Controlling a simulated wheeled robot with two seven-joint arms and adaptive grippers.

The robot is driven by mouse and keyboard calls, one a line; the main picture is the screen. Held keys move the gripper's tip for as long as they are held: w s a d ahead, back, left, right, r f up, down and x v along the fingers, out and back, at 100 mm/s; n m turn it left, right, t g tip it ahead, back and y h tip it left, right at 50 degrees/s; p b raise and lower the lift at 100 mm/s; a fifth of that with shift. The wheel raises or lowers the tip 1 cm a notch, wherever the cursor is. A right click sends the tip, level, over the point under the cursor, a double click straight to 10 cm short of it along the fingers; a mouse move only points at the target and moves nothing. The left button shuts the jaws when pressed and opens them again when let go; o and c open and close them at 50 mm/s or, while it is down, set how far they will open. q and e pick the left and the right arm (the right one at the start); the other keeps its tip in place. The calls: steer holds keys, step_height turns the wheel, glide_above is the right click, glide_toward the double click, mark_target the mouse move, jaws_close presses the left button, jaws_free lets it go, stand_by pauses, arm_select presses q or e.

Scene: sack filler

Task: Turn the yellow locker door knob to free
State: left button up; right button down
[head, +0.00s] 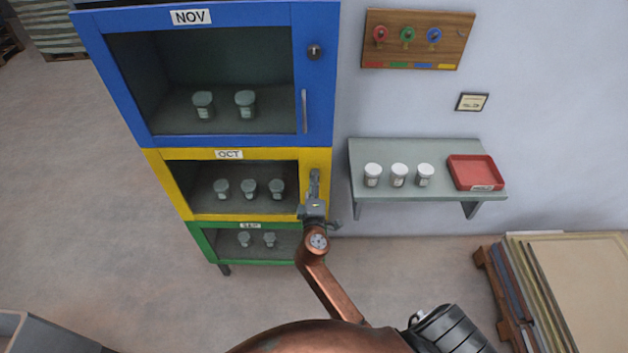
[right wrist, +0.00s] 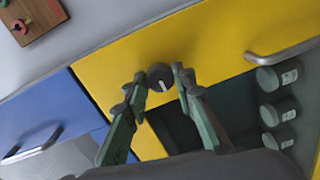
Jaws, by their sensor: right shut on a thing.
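The yellow locker door (head: 291,154), labelled OCT, is the middle one in the stack and looks closed. Its dark round knob (right wrist: 161,78) shows in the right wrist view with a pale mark on its face. My right gripper (right wrist: 159,73) has one fingertip on each side of the knob and is shut on it. In the head view the right gripper (head: 315,184) is at the right edge of the yellow door and hides the knob. Through the door's window stand three jars (head: 249,188). My left gripper is not in view.
The blue NOV locker (head: 318,110) is above and the green SEP locker (head: 208,243) below. To the right, a wall shelf (head: 445,152) holds three white jars (head: 398,175) and a red tray (head: 475,160). Flat boards (head: 580,280) are stacked at the lower right.

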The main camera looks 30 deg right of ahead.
steer(key=c, duration=1.6)
jaws_free()
steer(key=v, duration=1.2)
